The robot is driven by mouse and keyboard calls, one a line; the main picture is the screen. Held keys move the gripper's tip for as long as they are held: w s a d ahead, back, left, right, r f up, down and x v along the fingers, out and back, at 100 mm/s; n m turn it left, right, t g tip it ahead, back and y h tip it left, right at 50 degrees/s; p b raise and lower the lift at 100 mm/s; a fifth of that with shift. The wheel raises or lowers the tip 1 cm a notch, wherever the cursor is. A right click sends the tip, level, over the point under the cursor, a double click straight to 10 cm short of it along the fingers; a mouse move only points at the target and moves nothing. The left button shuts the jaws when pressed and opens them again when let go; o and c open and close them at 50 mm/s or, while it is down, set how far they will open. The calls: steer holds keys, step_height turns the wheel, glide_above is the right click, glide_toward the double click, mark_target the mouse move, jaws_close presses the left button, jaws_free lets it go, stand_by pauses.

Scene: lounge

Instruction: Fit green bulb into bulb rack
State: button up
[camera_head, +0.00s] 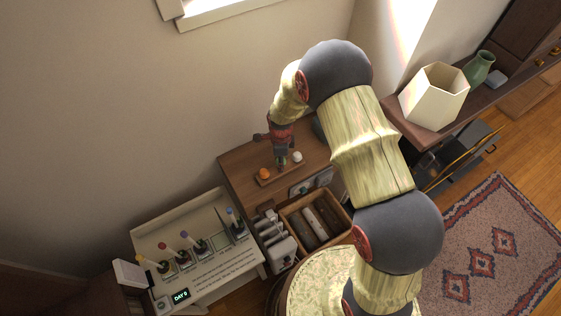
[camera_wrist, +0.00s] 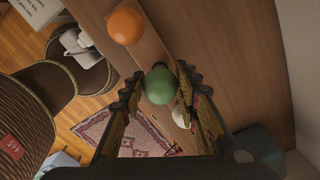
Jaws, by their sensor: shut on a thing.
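The bulb rack is a narrow wooden strip (camera_head: 271,178) on top of a brown cabinet; it also shows in the wrist view (camera_wrist: 153,50). An orange bulb (camera_head: 264,174) stands at its left end and a white bulb (camera_head: 297,157) at its right end. My gripper (camera_head: 282,156) points down over the middle of the rack, between these bulbs. It is shut on the green bulb (camera_wrist: 160,87), which lies between both fingers in the wrist view.
An open drawer (camera_head: 288,210) with dark items juts from the cabinet (camera_head: 236,168). A white tray (camera_head: 238,262) with several coloured-topped items stands at the lower left. A shelf at the right holds a cream hexagonal pot (camera_head: 433,97) and a green vase (camera_head: 479,66).

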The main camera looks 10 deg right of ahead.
steer(key=shift+f+b, duration=0.9)
steer(key=shift+f, duration=0.45)
stand_by(0.4)
steer(key=o, duration=1.3)
steer(key=shift+r, duration=0.1)
steer(key=shift+c, duration=0.2)
steer(key=shift+r+p, duration=1.75)
steer(key=shift+r, duration=1.25)
